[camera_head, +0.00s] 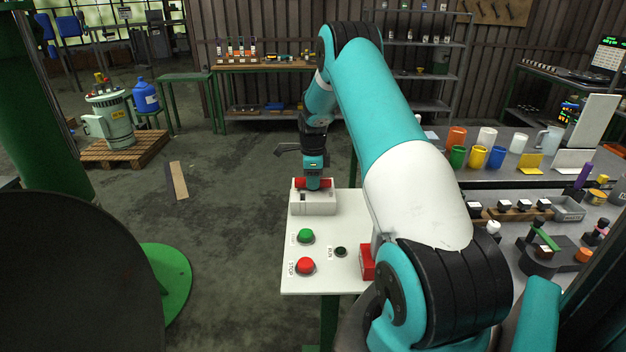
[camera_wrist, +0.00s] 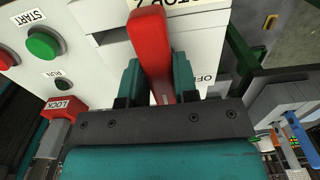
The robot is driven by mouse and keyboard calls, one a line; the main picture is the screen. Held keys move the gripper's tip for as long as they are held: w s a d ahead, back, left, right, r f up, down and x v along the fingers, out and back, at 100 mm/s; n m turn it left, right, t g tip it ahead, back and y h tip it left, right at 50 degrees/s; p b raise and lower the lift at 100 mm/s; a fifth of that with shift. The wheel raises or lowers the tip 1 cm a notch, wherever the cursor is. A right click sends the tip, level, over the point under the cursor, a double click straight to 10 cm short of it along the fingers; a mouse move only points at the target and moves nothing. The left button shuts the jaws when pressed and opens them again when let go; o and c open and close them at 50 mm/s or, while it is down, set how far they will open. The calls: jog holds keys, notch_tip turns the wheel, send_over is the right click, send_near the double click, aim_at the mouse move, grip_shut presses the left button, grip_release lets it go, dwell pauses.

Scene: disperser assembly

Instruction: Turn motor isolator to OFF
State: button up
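The motor isolator is a pale box (camera_head: 313,204) at the far end of the white control panel (camera_head: 345,217). Its red handle (camera_head: 300,182) lies crosswise in the head view. In the wrist view the red handle (camera_wrist: 150,38) runs lengthwise, slightly tilted, over the isolator's pale face (camera_wrist: 112,60). My gripper (camera_head: 313,186) is down at the isolator. In the wrist view my gripper (camera_wrist: 158,78) has a finger close against each side of the handle. A partly covered label reading "OF" (camera_wrist: 204,79) shows right of the fingers.
A green START button (camera_head: 306,236), a red STOP button (camera_head: 305,265), a dark RUN indicator (camera_head: 340,252) and a red LOCK piece (camera_head: 367,262) sit on the panel. A bench (camera_head: 500,174) with cups stands to the right.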

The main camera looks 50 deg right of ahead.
jog(key=shift+n, duration=0.3)
jog(key=shift+c, duration=0.3)
jog(key=n+b, duration=0.1)
jog(key=n, duration=0.2)
jog(key=shift+f+n+b, duration=0.1)
jog(key=shift+n+b, duration=0.3)
jog(key=n+b, duration=0.1)
jog(key=n, duration=0.7)
jog(key=shift+n+b, duration=0.4)
jog(key=shift+n, duration=2.3)
jog(key=o, duration=0.9)
notch_tip(320, 180, up, 18)
jog(key=b, duration=0.3)
jog(key=shift+f, duration=0.15)
